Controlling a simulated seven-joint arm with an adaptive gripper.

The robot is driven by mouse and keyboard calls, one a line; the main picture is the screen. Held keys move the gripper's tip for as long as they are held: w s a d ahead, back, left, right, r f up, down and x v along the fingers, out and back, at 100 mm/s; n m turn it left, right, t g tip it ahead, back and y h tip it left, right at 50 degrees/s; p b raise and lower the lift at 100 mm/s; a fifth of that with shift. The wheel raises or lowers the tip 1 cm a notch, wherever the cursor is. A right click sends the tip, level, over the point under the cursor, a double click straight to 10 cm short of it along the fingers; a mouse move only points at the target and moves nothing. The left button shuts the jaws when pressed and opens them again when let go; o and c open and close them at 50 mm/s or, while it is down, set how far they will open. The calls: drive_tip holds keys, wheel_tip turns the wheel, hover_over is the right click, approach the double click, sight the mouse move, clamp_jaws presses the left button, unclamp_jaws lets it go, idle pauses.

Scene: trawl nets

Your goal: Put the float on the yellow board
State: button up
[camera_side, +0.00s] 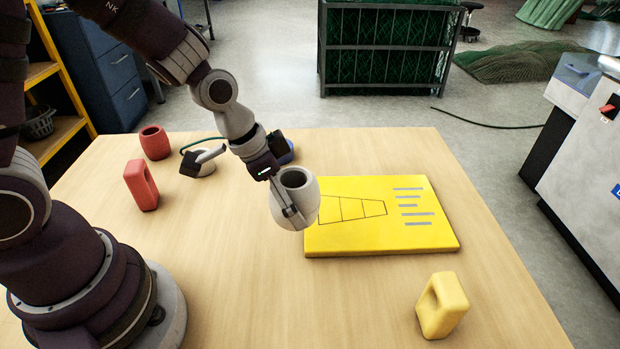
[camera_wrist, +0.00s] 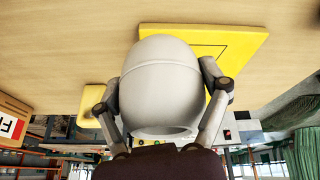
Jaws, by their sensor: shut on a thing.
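The float is a pale grey, barrel-shaped piece (camera_side: 298,186) with a round opening at its top. My gripper (camera_side: 289,209) is shut on it, with fingers on either side of it in the wrist view (camera_wrist: 165,98). The float (camera_wrist: 163,75) fills the middle of that view. In the side view it overlaps the left edge of the yellow board (camera_side: 430,240); its exact height above the board and table is hard to tell. The board is a flat slab with a black net outline and grey lines. It also shows behind the float in the wrist view (camera_wrist: 240,40).
A yellow handled block (camera_side: 442,305) stands at the front right of the table (camera_side: 240,290). A red handled block (camera_side: 141,186), a red cup (camera_side: 155,142) and a white-and-dark tool (camera_side: 204,159) are at the left. A blue item (camera_side: 286,154) lies behind my gripper.

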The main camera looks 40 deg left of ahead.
drive_tip(key=w+d, duration=0.1)
drive_tip(key=w, duration=0.3)
drive_tip(key=w+d, duration=0.1)
drive_tip(key=w, duration=0.3)
drive_tip(key=w+d+f, duration=0.1)
drive_tip(key=w, duration=0.3)
drive_tip(key=shift+f, duration=0.1)
drive_tip(key=shift+w+d+f, duration=0.1)
drive_tip(key=shift+f, duration=1.65)
drive_tip(key=shift+f, duration=0.15)
drive_tip(key=o, duration=1.1)
drive_tip(key=shift+o, duration=0.2)
